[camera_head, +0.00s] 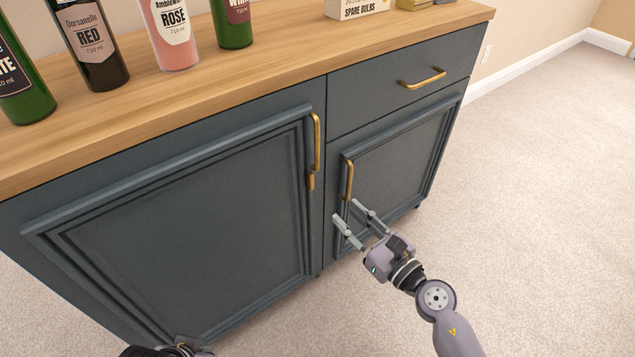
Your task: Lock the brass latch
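A blue-grey cabinet (190,225) has two doors and a drawer. The left door has a long brass handle (317,140) at its right edge. A small brass piece (311,181) sits just below that handle; it may be the latch, but its position is too small to read. The right door has a brass handle (349,180) at its left edge. Both doors look closed. My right gripper (346,210) is open and empty, its fingers pointing at the right door just below the handle. I cannot tell whether it touches. Only a dark part of my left arm shows at the bottom edge.
Several bottles, including a rosé bottle (172,35), stand on the wooden top (250,75) at the left. A spare bulbs box (357,8) stands at the back. The drawer has a brass handle (422,78). The carpet (545,200) at the right is clear.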

